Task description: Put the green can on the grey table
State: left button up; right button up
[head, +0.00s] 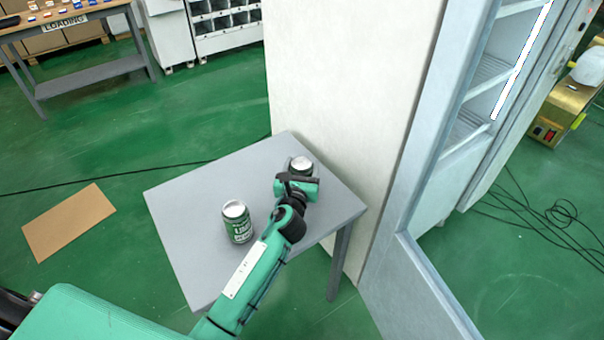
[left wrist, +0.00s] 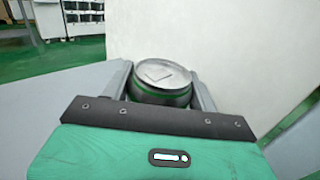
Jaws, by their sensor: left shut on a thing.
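A green can (head: 301,165) is between the fingers of my left gripper (head: 299,175), over the back right part of the grey table (head: 185,235). The gripper is shut on it. In the left wrist view the can (left wrist: 162,82) shows its silver lid and a green band, with a finger of my left gripper (left wrist: 160,92) on each side. Its lower part is hidden, so I cannot tell whether it touches the tabletop. A second green can (head: 237,222) stands upright on the table, left of my left forearm. My right gripper is not in view.
A tall white cabinet (head: 340,90) stands right behind the table. Its open door (head: 425,150) and lit shelves (head: 490,70) are to the right. A cardboard sheet (head: 68,220) lies on the green floor. The table's left part is free.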

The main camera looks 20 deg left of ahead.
pick_arm(q)
jog(key=shift+f, duration=0.85)
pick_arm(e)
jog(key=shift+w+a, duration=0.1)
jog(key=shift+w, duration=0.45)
pick_arm(q)
jog(key=o, duration=1.2)
jog(key=shift+f, duration=0.1)
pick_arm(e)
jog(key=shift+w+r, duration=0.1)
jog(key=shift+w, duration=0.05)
pick_arm(q)
jog(key=s, duration=0.4)
jog(key=s+d, duration=0.1)
jog(key=s, duration=0.3)
jog(key=s+b, duration=0.1)
jog(key=s, duration=0.3)
jog(key=shift+d, duration=0.25)
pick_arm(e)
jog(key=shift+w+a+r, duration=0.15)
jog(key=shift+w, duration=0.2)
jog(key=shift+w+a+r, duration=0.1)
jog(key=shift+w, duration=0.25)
